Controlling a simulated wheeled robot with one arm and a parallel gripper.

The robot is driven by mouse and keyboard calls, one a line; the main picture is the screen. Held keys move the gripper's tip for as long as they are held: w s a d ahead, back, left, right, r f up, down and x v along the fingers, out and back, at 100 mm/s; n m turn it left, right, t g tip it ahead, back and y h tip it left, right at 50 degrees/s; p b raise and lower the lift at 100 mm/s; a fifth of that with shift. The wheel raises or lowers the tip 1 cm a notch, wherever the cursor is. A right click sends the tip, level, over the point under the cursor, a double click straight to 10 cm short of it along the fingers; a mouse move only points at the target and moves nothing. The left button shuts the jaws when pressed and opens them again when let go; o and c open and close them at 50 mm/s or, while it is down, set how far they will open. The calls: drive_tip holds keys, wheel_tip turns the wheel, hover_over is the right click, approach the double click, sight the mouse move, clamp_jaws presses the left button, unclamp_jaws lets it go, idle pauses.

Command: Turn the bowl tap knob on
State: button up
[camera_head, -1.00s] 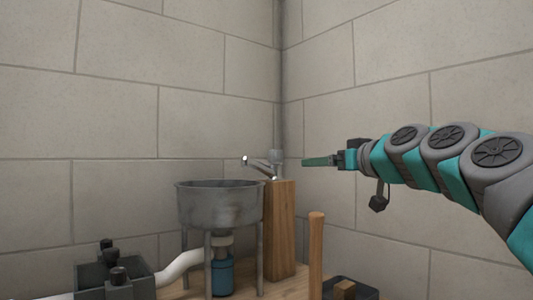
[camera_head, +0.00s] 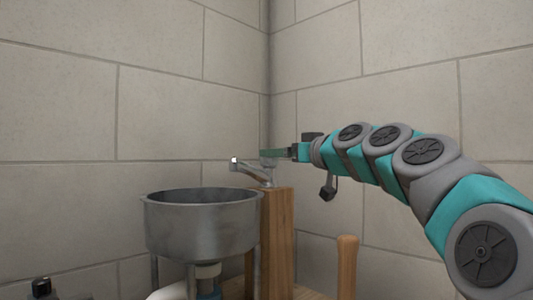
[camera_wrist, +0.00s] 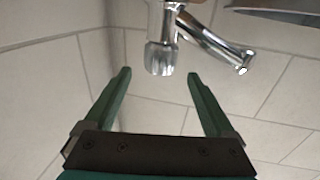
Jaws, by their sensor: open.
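The chrome tap (camera_head: 252,168) stands on a wooden post (camera_head: 278,225), with its spout reaching left over the metal bowl (camera_head: 203,225). In the wrist view the tap's spout (camera_wrist: 218,44) points down to the right and the ridged round knob (camera_wrist: 160,58) is at upper middle. My gripper (camera_head: 266,153) is at the tap's top in the head view, partly hiding the knob there. In the wrist view my gripper (camera_wrist: 159,75) is open, its green fingers apart with the knob lined up between the tips. No clear contact shows.
Stone-block walls (camera_head: 165,100) meet in a corner close behind the tap. A wooden peg (camera_head: 347,265) stands upright at right, below my arm. The bowl's rim also shows at the wrist view's top right (camera_wrist: 282,12).

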sight(264, 161)
drive_tip(key=p+x, duration=0.1)
drive_tip(key=x, duration=0.5)
drive_tip(key=shift+s, duration=0.1)
drive_tip(key=shift+c, duration=0.2)
drive_tip(key=c, duration=1.3)
